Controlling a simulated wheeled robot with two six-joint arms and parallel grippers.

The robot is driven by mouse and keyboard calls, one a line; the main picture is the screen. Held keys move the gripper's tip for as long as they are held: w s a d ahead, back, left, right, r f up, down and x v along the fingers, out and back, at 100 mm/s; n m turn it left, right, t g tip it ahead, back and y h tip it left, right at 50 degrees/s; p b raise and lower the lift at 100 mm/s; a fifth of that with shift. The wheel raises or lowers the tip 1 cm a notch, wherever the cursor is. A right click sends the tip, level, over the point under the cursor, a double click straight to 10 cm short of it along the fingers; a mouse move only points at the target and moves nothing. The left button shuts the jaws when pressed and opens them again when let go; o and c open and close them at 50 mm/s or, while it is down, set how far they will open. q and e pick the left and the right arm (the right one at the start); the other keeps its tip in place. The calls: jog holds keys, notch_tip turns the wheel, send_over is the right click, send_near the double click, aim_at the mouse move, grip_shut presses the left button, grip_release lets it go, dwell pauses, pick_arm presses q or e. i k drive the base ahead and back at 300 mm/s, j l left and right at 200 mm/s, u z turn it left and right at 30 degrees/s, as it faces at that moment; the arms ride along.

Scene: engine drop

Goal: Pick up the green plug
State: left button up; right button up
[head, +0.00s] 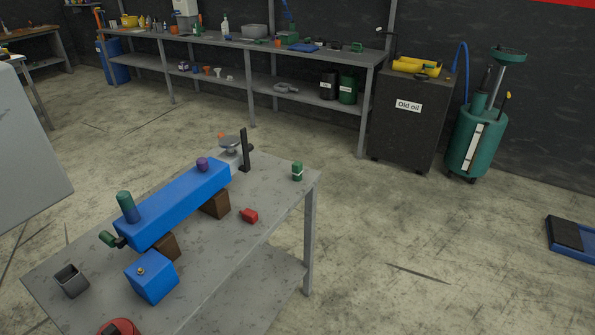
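A small green piece with a pale band (297,171) stands upright near the far right corner of the grey metal table (215,262). A taller green-topped cylinder with a blue lower part (127,207) stands on the left end of a long blue block (180,200). A dark green piece (109,239) sticks out at that block's left end. I cannot tell for sure which of these green pieces is the plug. Neither of my grippers shows in the head view.
The blue block rests on brown supports (214,204). A purple knob (202,164), black upright (244,152), red piece (249,216), blue cube (151,278) and grey open box (71,281) are also on the table.

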aim_at(296, 166)
jog(key=i+l+z, duration=0.2)
jog(key=i+l, duration=0.6)
